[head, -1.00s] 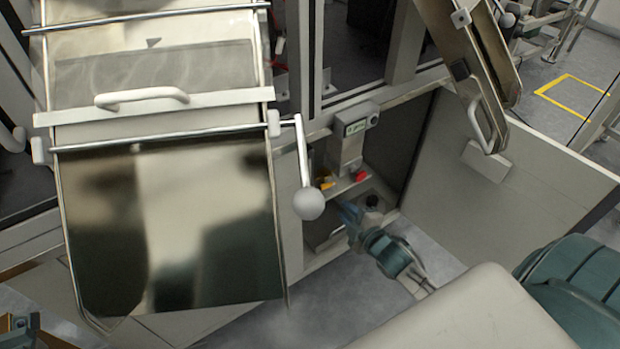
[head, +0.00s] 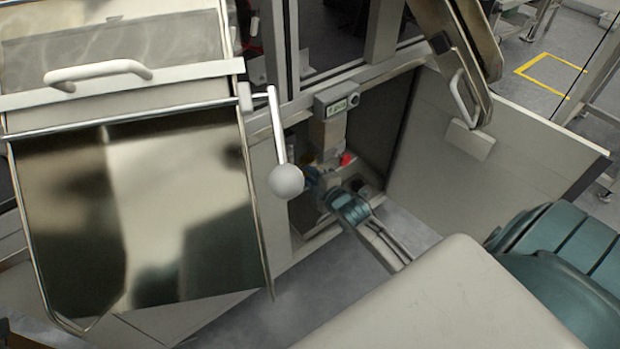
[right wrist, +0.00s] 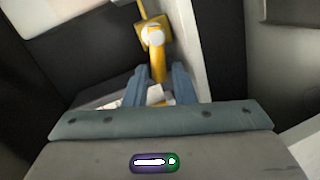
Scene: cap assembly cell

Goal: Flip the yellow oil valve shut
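The yellow oil valve (right wrist: 157,50) shows in the right wrist view, just past my fingertips, with a round pale hub on its yellow body. Its yellow lever points down between the two blue-grey fingers of my right gripper (right wrist: 160,78). The fingers flank the lever closely; whether they press on it I cannot tell. In the head view my right gripper (head: 313,183) reaches into the open cabinet below the grey display unit, and it hides most of the valve. A red part (head: 346,159) shows just right of it. My left gripper is not in view.
A white ball-ended lever (head: 286,181) hangs just left of my right gripper. The big shiny metal chute (head: 140,220) fills the left. The open cabinet door panel (head: 490,180) stands on the right. The display unit (head: 337,103) is above.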

